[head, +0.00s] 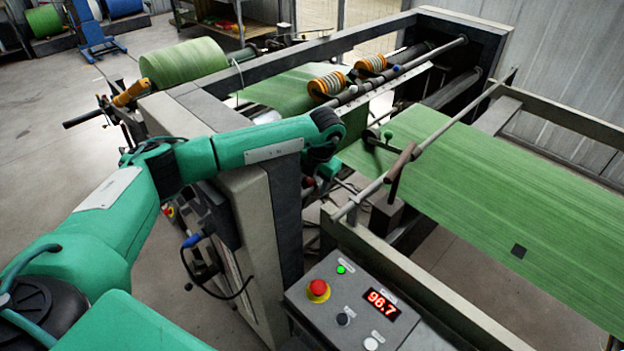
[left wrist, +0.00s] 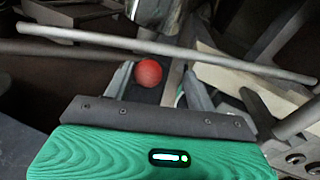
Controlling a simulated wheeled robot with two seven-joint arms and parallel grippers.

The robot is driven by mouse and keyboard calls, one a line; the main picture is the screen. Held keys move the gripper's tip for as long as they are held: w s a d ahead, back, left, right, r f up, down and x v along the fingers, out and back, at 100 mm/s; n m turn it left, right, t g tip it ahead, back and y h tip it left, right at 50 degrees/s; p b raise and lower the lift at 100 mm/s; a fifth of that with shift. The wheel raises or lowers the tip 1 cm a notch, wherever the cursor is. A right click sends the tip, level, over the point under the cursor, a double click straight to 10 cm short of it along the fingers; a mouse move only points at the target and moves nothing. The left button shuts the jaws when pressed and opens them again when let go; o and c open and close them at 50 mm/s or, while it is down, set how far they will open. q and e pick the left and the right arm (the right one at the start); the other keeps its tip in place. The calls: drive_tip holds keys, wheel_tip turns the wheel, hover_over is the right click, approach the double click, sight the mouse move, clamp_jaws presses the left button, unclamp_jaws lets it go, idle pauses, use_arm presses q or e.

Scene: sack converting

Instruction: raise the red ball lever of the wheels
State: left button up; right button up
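The red ball (left wrist: 149,72) of the lever shows in the left wrist view, beyond the green gripper body. My left gripper (left wrist: 160,88) is open there, with one grey finger on each side of the ball, the left one closer. I cannot tell whether either finger touches it. In the head view my left gripper (head: 328,168) points down beside the machine frame, its fingertips mostly hidden. A small red patch (head: 309,182) shows next to it; I cannot tell if it is the ball. Two orange-and-cream wheels (head: 326,86) (head: 371,63) sit on a bar over the green web. My right gripper is not in view.
A control box (head: 340,305) with a red stop button (head: 318,290) and a 96.7 display stands at the front. A long bar (head: 430,140) crosses above the green sheet (head: 500,190). A green roll (head: 184,62) lies at the back left. Open floor is at the left.

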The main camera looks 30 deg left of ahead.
use_arm(q)
drive_tip(key=shift+s+f, duration=0.1)
drive_tip(key=shift+a, duration=0.1)
drive_tip(key=shift+r, duration=0.2)
wheel_tip(320, 180, up, 13)
drive_tip(key=d+b, duration=0.2)
drive_tip(key=b, duration=0.1)
drive_tip(key=shift+d+r, duration=0.2)
drive_tip(key=shift+d, duration=0.1)
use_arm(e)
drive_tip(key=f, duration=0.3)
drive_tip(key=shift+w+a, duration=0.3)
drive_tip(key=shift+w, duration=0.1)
use_arm(q)
drive_tip(key=shift+s, duration=0.1)
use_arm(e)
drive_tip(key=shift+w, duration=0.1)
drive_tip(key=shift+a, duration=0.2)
